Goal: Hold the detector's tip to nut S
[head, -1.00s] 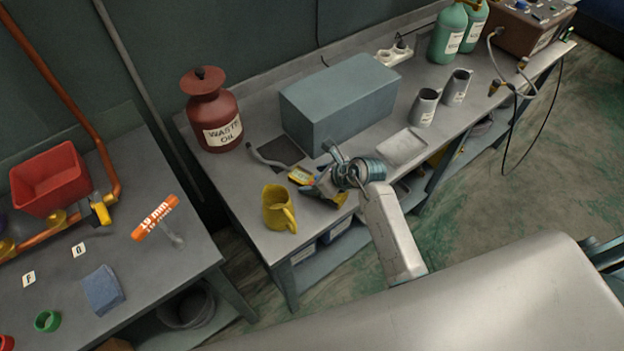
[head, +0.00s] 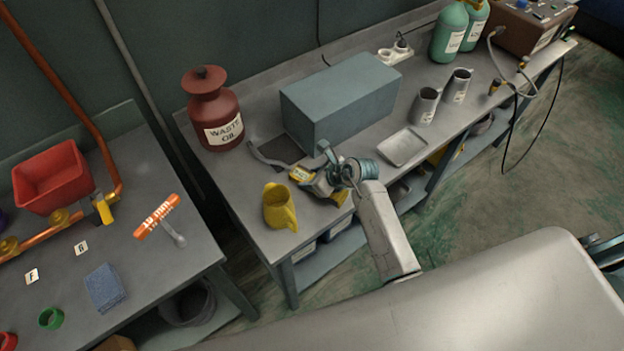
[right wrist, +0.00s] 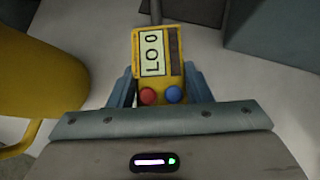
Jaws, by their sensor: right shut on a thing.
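The detector (head: 302,174) is a small yellow box with a grey bent neck (head: 265,157) reaching left over the far bench. My right gripper (head: 318,184) is shut on it, above the bench between the yellow mug and the grey box. In the right wrist view the detector (right wrist: 158,62) sits between the fingers, with its pale display and a red and a blue button facing the camera. The neck's tip is too small to make out clearly. I cannot make out a nut marked S. My left gripper is not in view.
A yellow mug (head: 279,208), a waste oil can (head: 214,110) and a grey box (head: 340,98) stand around the detector. A metal tray (head: 405,148) lies to its right. The left bench holds copper pipe with brass fittings (head: 60,217), a red bin (head: 52,184) and small label cards.

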